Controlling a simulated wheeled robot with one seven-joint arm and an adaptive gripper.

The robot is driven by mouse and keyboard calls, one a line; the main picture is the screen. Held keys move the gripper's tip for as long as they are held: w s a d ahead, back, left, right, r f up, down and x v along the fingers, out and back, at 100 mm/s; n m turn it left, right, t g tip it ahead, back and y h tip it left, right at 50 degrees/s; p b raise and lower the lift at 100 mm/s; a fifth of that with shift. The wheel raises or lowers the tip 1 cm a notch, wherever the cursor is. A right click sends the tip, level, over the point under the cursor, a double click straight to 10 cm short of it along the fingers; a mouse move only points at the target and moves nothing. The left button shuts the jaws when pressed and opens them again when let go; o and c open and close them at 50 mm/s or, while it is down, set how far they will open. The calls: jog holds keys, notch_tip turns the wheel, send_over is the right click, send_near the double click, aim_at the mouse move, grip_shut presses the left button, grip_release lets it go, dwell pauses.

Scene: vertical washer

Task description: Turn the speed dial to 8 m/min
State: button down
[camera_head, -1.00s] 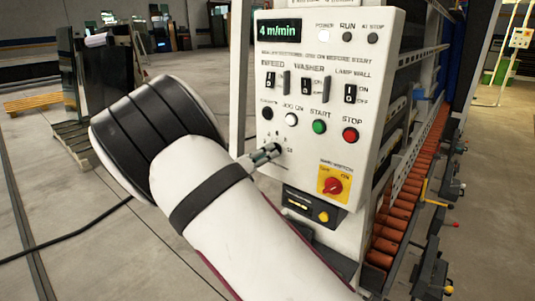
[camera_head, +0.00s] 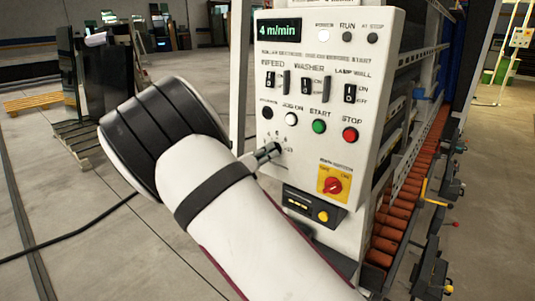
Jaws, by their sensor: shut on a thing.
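The white control panel (camera_head: 378,100) stands upright in the middle of the head view. Its green display (camera_head: 279,30) reads 4 m/min. The speed dial is at the panel's lower left, below the button row, with small scale marks around it. My gripper (camera_head: 272,151) is at the dial, its fingertips against the panel face and shut on the dial. The dial itself is mostly hidden by the fingers, so its pointer cannot be read. My white and black arm reaches up from the bottom and hides the floor left of the panel.
Green start button (camera_head: 319,126), red stop button (camera_head: 350,134) and black switches (camera_head: 306,86) sit above and beside the dial. A red rotary main switch (camera_head: 333,185) on a yellow plate is lower right. Orange rollers (camera_head: 398,213) run along the right. Open floor lies left.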

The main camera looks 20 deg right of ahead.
jog(key=m, duration=0.4)
jog(key=shift+p, duration=0.35)
jog(key=m, duration=0.3)
jog(key=shift+m+p, duration=0.3)
jog(key=m, duration=0.4)
jog(key=shift+m+p, duration=0.3)
jog(key=shift+f+m, duration=0.1)
jog(key=shift+m, duration=1.5)
jog(key=c, duration=1.7)
grip_release()
